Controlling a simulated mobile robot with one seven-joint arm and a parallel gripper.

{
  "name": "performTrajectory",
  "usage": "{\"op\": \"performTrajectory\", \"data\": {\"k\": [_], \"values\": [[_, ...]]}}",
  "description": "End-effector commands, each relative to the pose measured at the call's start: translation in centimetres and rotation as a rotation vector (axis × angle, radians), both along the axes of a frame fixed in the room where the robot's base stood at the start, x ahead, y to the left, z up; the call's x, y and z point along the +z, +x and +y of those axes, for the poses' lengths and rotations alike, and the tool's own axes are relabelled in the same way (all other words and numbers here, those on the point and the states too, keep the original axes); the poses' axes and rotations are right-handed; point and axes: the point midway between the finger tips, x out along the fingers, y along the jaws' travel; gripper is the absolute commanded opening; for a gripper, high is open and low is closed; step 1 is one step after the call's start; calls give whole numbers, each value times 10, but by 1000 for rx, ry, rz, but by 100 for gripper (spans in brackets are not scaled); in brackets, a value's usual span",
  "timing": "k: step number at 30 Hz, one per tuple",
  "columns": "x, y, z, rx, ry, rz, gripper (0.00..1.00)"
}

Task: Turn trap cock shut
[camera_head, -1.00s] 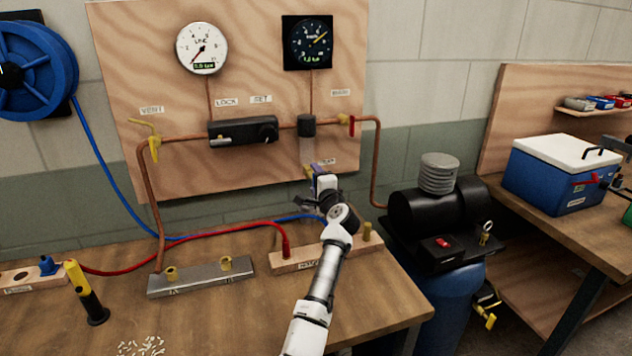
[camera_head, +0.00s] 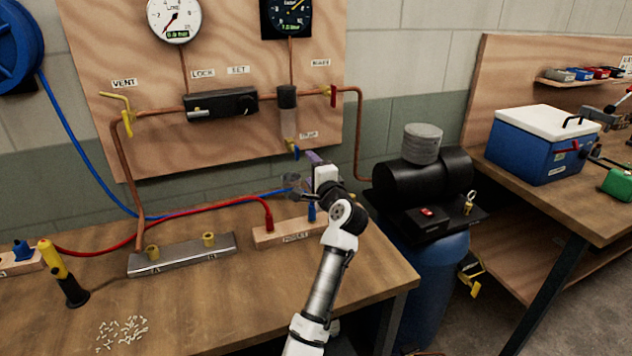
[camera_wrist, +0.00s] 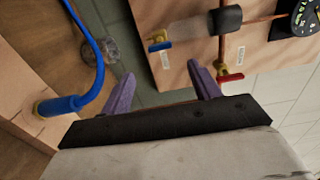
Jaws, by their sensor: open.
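The trap cock (camera_head: 292,147) is a small yellow valve with a blue handle under the clear trap bowl (camera_head: 288,122) on the plywood panel. My gripper (camera_head: 314,160) is just below and right of the cock in the head view. In the wrist view its purple fingers (camera_wrist: 160,73) are spread with nothing between them. The cock lies beyond the fingertips, apart from them.
A red-handled valve (camera_head: 333,95) sits on the copper pipe to the right; it also shows beyond the right finger in the wrist view (camera_wrist: 229,76). A clear glass jar (camera_head: 292,182) and a wooden block with hose fittings (camera_head: 285,234) are below. A black compressor (camera_head: 425,178) stands right.

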Motion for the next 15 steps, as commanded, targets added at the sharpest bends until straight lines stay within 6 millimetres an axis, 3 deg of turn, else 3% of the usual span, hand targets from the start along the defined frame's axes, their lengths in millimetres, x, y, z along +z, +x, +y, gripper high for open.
{"op": "performTrajectory", "data": {"k": [6, 15], "values": [[-1, -23, -8, -1, 0, -1, 62], [0, -27, -9, 0, 2, 1, 62]]}}
